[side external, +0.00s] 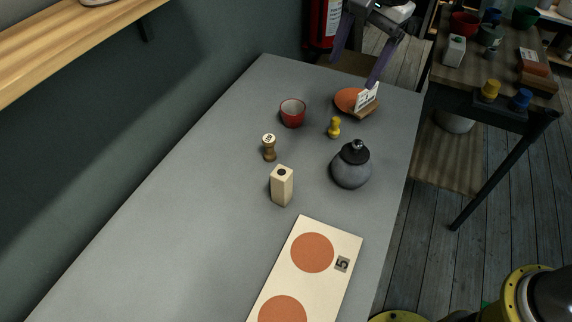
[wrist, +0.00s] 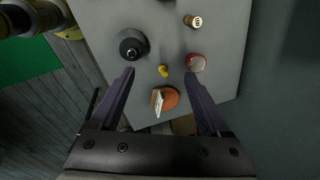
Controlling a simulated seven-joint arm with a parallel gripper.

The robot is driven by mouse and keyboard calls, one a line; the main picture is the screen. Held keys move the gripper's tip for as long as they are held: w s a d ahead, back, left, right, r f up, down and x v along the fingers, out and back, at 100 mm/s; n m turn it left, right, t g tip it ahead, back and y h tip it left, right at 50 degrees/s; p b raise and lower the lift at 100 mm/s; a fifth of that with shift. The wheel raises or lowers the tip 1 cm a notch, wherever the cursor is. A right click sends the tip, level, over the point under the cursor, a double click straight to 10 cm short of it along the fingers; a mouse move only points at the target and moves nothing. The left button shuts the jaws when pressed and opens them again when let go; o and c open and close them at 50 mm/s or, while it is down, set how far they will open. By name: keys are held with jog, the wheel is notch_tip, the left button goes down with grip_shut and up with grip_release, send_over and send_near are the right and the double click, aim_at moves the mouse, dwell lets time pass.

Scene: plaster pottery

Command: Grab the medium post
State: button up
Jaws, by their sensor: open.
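Three post-like pieces stand on the grey table in the side view: a short yellow post (side external: 334,128), a brown post with a marked pale top (side external: 269,149), and a cream square post (side external: 282,187) with a dark spot on top. I cannot tell for certain which is the medium one. My gripper (side external: 353,74) is open and empty, above the far end of the table, apart from all three. In the wrist view, the yellow post (wrist: 163,71) shows between the fingertips (wrist: 159,72), and the brown post (wrist: 194,20) lies beyond them. The cream post is not visible there.
A cream board (side external: 330,265) with orange circles lies nearer. The table's left side is clear.

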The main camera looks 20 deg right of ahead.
jog(key=w+a+f+g, duration=0.1)
jog(key=a+f, duration=0.6)
jog(key=a, duration=0.1)
jog(key=n+g+h, duration=0.1)
jog(key=n, duration=0.1)
send_near(282, 190)
jog(key=shift+w+d, duration=0.25)
jog(key=shift+w, duration=0.75)
notch_tip(282, 190, down, 13)
jog(key=shift+w+f, duration=0.15)
jog(key=shift+f, duration=0.05)
grip_shut()
jog(key=shift+r, duration=0.1)
